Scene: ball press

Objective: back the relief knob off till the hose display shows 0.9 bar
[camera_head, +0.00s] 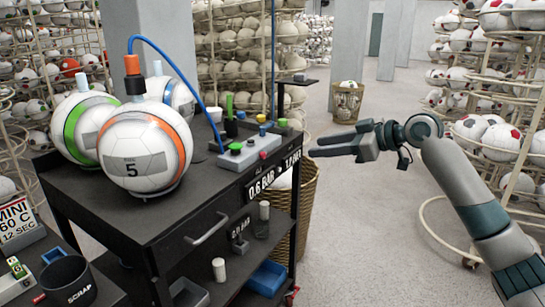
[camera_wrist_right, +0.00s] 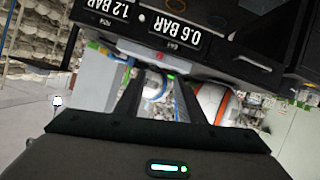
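A grey control box (camera_head: 243,156) sits on the black cart's right edge, with green, yellow, blue and red knobs or buttons on and around it. I cannot tell which is the relief knob; a small red one (camera_head: 263,155) is at its front. A blue hose (camera_head: 185,72) runs from the box to the fitting (camera_head: 132,66) on the ball marked 5 (camera_head: 145,152). No readable hose display shows. My right gripper (camera_head: 318,146) is open and empty, right of the box and apart from it. Its spread fingers show in the right wrist view (camera_wrist_right: 160,90). My left gripper is not in view.
The cart edge carries 0.6 BAR (camera_head: 265,181) and 1.2 BAR (camera_head: 293,159) plates. Two more balls stand behind ball 5. A wicker basket (camera_head: 308,200) is beside the cart and a scrap cup (camera_head: 68,282) at lower left. Floor (camera_head: 370,240) is clear below my right arm.

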